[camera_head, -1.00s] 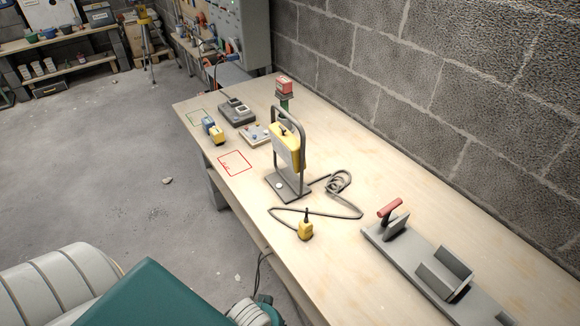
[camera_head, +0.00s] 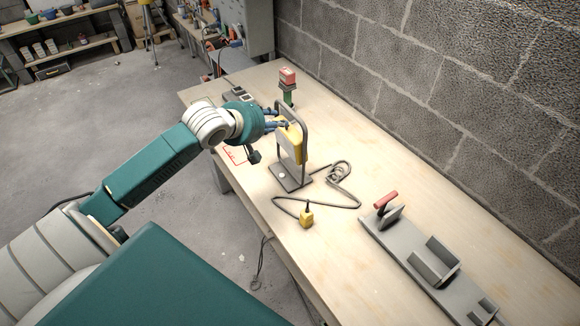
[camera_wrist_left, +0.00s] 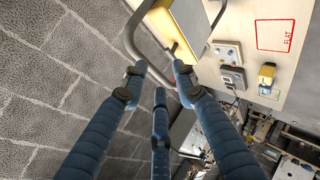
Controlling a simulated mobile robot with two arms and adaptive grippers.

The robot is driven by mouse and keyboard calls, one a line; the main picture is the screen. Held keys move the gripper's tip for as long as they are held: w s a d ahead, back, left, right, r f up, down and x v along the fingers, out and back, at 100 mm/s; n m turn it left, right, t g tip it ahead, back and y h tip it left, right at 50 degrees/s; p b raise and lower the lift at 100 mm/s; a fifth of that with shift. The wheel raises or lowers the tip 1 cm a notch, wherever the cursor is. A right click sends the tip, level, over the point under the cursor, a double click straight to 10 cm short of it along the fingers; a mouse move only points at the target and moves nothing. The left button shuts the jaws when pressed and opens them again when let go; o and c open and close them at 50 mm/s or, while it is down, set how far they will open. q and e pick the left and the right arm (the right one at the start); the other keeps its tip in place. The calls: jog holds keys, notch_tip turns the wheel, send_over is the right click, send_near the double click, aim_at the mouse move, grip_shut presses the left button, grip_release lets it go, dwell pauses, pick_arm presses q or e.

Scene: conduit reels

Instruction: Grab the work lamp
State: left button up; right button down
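The work lamp (camera_head: 292,140) stands upright on the bench, a yellow lamp body in a grey tube frame on a flat grey base. Its cable runs over the bench to a yellow plug (camera_head: 306,217). My left gripper (camera_head: 280,124) is at the upper left side of the lamp, its fingers pointing at the frame's top and partly covering the lamp. In the left wrist view the fingers (camera_wrist_left: 158,76) are spread, with nothing held; the yellow lamp body (camera_wrist_left: 185,22) and frame lie just beyond the tips. Contact cannot be told. My right gripper is not in view.
The bench (camera_head: 400,270) runs along a block wall. A grey fixture with a red handle (camera_head: 386,199) lies at right. A red outline marked FLAT (camera_wrist_left: 287,36) is beside the lamp.

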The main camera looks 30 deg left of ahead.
aim_at(290, 110)
pick_arm(q)
jog(key=shift+n, duration=0.6)
jog(key=w+p, duration=0.1)
jog(key=w, duration=0.2)
jog(key=w+a, duration=0.1)
jog(key=w, duration=0.1)
jog(key=shift+w+p, duration=0.35)
jog(key=shift+w, duration=0.05)
jog(key=shift+w+f+p, duration=0.2)
jog(key=shift+w+p, duration=0.35)
jog(key=p+x, duration=0.1)
jog(key=x, duration=0.2)
jog(key=shift+w, duration=0.15)
jog(key=shift+w+f, duration=0.35)
jog(key=shift+f, duration=0.1)
jog(key=shift+s, duration=0.1)
grip_shut()
jog(key=shift+r+t+p, duration=0.3)
jog(key=shift+r, duration=0.25)
jog(key=shift+w+a+f, duration=0.1)
jog(key=shift+w, duration=0.2)
